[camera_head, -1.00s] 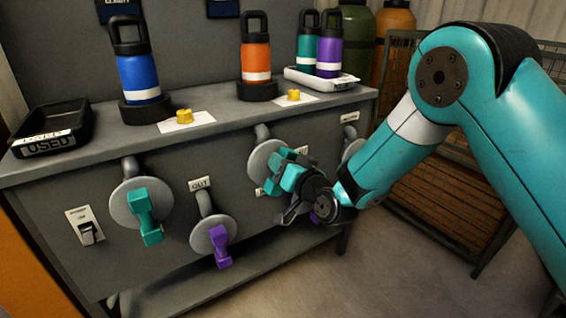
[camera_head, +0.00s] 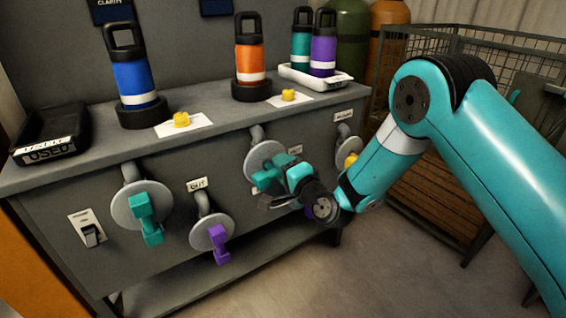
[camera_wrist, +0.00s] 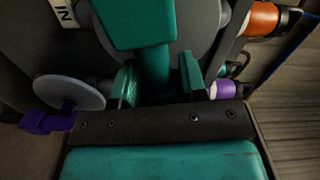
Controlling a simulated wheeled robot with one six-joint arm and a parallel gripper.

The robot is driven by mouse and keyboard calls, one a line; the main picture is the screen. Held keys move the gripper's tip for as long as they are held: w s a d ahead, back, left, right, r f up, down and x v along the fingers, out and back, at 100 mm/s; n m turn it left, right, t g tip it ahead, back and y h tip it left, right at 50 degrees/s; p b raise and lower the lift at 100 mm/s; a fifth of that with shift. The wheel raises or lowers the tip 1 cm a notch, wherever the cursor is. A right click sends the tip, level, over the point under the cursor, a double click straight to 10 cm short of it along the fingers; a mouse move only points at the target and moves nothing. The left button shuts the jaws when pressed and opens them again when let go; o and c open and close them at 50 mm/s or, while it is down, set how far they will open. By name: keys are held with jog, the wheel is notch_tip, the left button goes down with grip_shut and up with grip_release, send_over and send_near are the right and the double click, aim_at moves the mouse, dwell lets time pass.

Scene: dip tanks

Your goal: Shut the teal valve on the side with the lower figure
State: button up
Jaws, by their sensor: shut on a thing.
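Two teal valves sit on the bench front. The left teal valve (camera_head: 147,222) has its handle hanging down over a round grey plate, clear of my gripper. My gripper (camera_head: 282,184) is at the right teal valve (camera_head: 266,179), whose handle slants in front of its grey plate. In the wrist view my gripper (camera_wrist: 158,82) has its fingers on either side of the stem of this teal handle (camera_wrist: 140,24), shut on it. An IN label (camera_wrist: 63,12) shows beside it. The display panels above the bench (camera_head: 111,10) are cut off, with "CLARITY" partly legible and no figures visible.
A purple valve (camera_head: 217,240) hangs by an OUT label (camera_head: 197,184), left of my gripper. A switch (camera_head: 90,234) is at the far left. Blue (camera_head: 137,80) and orange (camera_head: 249,62) bottles stand on the bench top. A wire cage (camera_head: 440,165) stands behind my arm.

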jog(key=shift+w+d+f+m+p, duration=0.1)
jog(key=shift+m+p, duration=0.15)
jog(key=shift+m, duration=0.3)
jog(key=shift+f+m+p, duration=0.1)
jog(key=shift+m+p, duration=0.1)
jog(key=shift+m, duration=0.35)
jog(key=o, duration=0.6)
jog(key=shift+o, duration=0.2)
